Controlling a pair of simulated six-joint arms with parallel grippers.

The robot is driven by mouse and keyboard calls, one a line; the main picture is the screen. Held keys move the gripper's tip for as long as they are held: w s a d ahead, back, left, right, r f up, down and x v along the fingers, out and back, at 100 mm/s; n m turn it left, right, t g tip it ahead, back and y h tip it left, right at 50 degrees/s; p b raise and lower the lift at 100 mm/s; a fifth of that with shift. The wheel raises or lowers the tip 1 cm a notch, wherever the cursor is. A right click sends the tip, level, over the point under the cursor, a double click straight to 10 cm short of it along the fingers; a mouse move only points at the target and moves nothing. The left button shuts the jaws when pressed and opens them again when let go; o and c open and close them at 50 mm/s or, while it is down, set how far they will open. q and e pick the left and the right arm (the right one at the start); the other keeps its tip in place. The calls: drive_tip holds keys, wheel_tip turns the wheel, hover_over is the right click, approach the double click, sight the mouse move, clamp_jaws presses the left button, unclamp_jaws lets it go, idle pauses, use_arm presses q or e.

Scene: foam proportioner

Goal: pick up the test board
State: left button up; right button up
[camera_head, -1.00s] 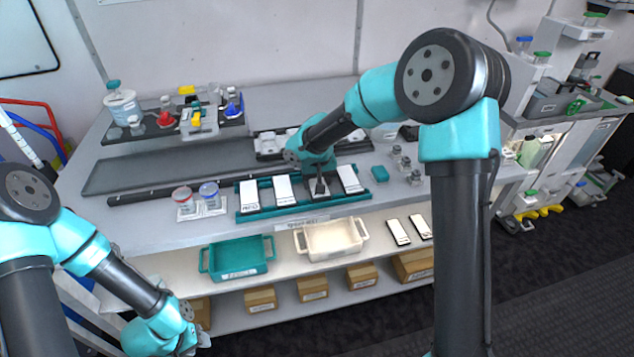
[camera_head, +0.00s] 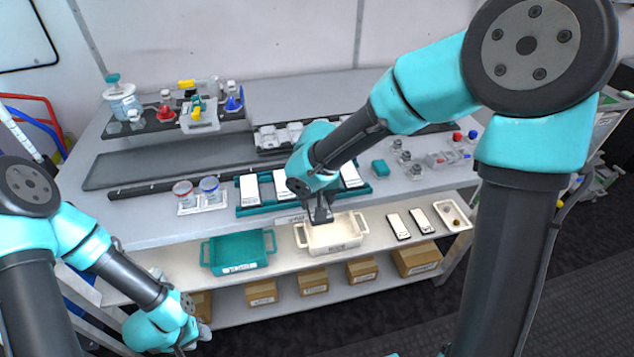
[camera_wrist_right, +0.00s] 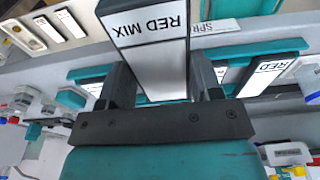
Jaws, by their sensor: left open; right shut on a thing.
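My right gripper (camera_head: 320,216) is shut on a white test board (camera_wrist_right: 150,42) with a black-edged label reading RED MIX, seen in the right wrist view. In the head view the gripper hangs over the back of the cream tray (camera_head: 333,246), and the held board cannot be made out there. A teal rack (camera_head: 262,211) behind holds more white boards, among them one at the left (camera_head: 249,188) and one at the right (camera_head: 351,175). My arm hides part of the rack. My left gripper (camera_head: 190,345) is open, low at the front left and away from the boards.
On the lower shelf are a teal tray (camera_head: 238,250), the cream tray and two small white-faced boards (camera_head: 397,226). Cardboard boxes (camera_head: 313,281) stand beneath. Red and blue jars (camera_head: 197,192) stand left of the rack. A teal block (camera_head: 380,167) and small metal pieces are to the right.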

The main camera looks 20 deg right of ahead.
drive_tip(key=shift+s+a+r, duration=0.1)
drive_tip(key=shift+s+a, duration=0.15)
drive_tip(key=shift+s, duration=0.4)
drive_tip(key=shift+s+a+r, duration=0.1)
drive_tip(key=shift+s+a, duration=0.1)
drive_tip(key=shift+s, duration=0.45)
drive_tip(key=w+d, duration=0.2)
drive_tip(key=d, duration=0.1)
drive_tip(key=w+d+m, duration=0.1)
drive_tip(key=w+d, duration=0.1)
drive_tip(key=w+d+m, duration=0.1)
drive_tip(key=w+d, duration=0.2)
drive_tip(key=shift+d+r, duration=0.3)
drive_tip(key=shift+r, duration=0.05)
drive_tip(key=w+d+m, duration=0.1)
drive_tip(key=w+d, duration=0.2)
drive_tip(key=d, duration=0.4)
drive_tip(key=w+d+m, duration=0.2)
drive_tip(key=d, duration=0.5)
drive_tip(key=s+d+r+m, duration=0.1)
drive_tip(key=d, duration=1.2)
drive_tip(key=s+d+r+m+h, duration=0.1)
drive_tip(key=d+m, duration=0.1)
drive_tip(key=d, duration=1.2)
drive_tip(key=shift+d+r, duration=0.3)
